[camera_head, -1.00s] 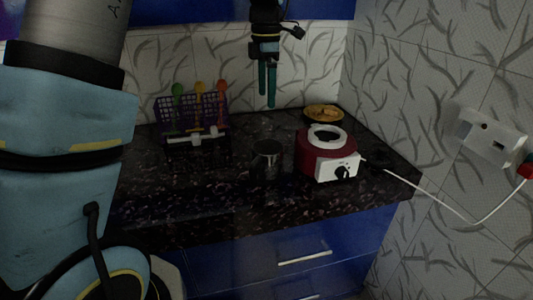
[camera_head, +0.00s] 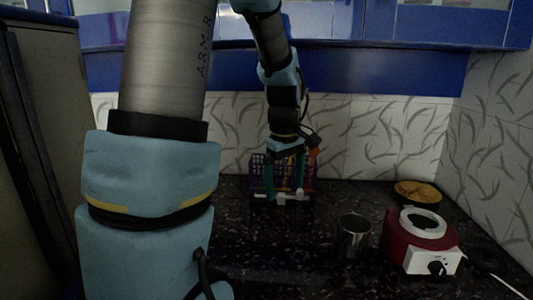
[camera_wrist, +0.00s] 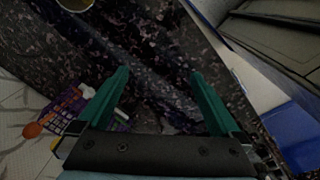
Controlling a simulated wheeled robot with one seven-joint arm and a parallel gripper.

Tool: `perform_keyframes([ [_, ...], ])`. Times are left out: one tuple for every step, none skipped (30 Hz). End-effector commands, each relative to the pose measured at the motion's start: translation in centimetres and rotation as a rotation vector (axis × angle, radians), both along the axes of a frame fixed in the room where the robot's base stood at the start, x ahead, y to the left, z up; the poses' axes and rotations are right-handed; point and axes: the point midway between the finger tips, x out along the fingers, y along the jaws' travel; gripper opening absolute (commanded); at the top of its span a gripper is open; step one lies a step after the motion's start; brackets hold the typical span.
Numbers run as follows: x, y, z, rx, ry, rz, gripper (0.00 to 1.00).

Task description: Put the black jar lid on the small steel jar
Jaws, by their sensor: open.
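The small steel jar (camera_head: 352,236) stands upright and open on the dark speckled counter, left of the red appliance. What looks like its rim shows at the top edge of the wrist view (camera_wrist: 75,4). My gripper (camera_head: 285,191) points down in front of the purple rack, to the left of the jar and apart from it. Its green fingers are spread, with nothing between them in the wrist view (camera_wrist: 158,82). I cannot make out the black jar lid against the dark counter in any view.
The purple rack (camera_head: 258,166) with utensils stands close behind my gripper; it also shows in the wrist view (camera_wrist: 75,108). Blue cabinets (camera_head: 420,62) hang above.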

Motion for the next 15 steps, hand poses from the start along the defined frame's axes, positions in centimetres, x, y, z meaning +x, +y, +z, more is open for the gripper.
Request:
perform_keyframes([
  [-1.0,2.2,-0.9,0.007,-0.010,-0.077,1.00],
  [-1.6,3.3,-1.4,0.012,-0.018,-0.134,1.00],
  [-2.4,4.6,-1.9,0.019,-0.029,-0.210,1.00],
  [-3.0,5.6,-2.3,0.025,-0.035,-0.266,1.00],
  [-3.7,6.5,-2.7,0.032,-0.043,-0.318,1.00],
  [-4.5,7.5,-3.2,0.040,-0.052,-0.386,1.00],
  [-5.1,8.3,-3.6,0.047,-0.057,-0.433,1.00],
  [-5.7,8.9,-3.9,0.053,-0.062,-0.477,1.00],
  [-6.4,9.6,-4.2,0.062,-0.070,-0.530,1.00],
  [-6.9,10.0,-4.5,0.067,-0.072,-0.566,1.00],
  [-7.3,10.4,-4.7,0.072,-0.077,-0.596,1.00],
  [-7.8,10.9,-4.9,0.078,-0.080,-0.631,1.00],
  [-8.0,11.1,-5.1,0.082,-0.082,-0.652,1.00],
  [-8.2,11.3,-5.1,0.085,-0.083,-0.669,1.00],
  [-8.4,11.5,-5.2,0.088,-0.086,-0.686,1.00],
])
